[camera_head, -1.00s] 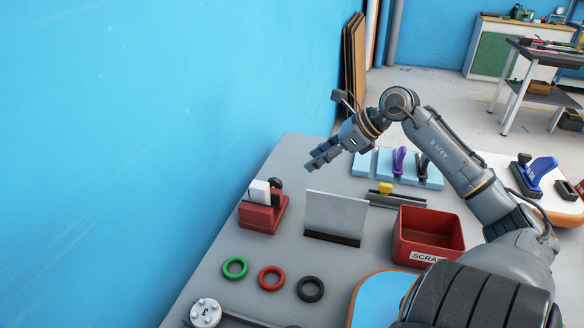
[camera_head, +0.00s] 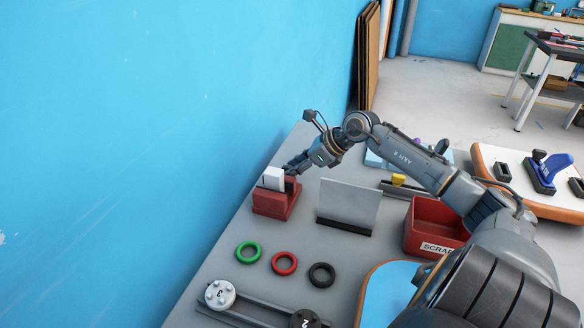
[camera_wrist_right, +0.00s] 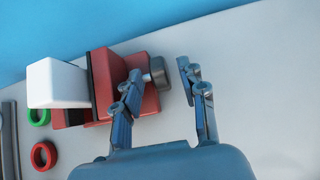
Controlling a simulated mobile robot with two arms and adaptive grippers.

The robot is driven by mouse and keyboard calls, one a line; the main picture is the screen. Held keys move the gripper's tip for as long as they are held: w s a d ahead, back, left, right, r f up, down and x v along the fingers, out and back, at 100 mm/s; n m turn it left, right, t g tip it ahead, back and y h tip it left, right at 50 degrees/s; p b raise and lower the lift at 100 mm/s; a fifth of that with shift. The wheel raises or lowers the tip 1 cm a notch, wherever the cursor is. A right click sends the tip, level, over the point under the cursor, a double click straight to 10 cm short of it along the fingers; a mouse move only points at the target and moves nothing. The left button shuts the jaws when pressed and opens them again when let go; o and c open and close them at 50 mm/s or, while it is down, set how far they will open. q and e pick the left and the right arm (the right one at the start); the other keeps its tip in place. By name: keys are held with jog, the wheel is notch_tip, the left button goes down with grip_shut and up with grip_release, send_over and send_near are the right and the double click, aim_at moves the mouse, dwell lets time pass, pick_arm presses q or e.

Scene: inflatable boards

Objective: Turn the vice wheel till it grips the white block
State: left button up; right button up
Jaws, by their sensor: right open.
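The red vice (camera_head: 274,204) stands on the grey bench near the blue wall. The white block (camera_head: 273,178) sits upright at its jaws; in the right wrist view the block (camera_wrist_right: 57,84) lies at the left of the red vice body (camera_wrist_right: 142,94). The dark vice wheel (camera_wrist_right: 160,76) is at the vice's right side in the wrist view. My right gripper (camera_wrist_right: 160,99) is open, its fingers reaching on either side of the wheel, with no clear contact. In the head view my right gripper (camera_head: 296,165) is just behind the vice. My left gripper is not in view.
An upright grey plate (camera_head: 349,204) stands right of the vice. A red scrap bin (camera_head: 434,226) is further right. Green (camera_head: 248,252), red (camera_head: 284,263) and black rings (camera_head: 321,274) lie in front. The bench between vice and plate is clear.

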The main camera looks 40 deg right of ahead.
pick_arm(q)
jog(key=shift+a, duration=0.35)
pick_arm(e)
jog(key=shift+w+a+f, duration=0.2)
jog(key=shift+w, duration=0.05)
grip_shut()
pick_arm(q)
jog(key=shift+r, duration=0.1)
pick_arm(e)
jog(key=shift+r, duration=0.1)
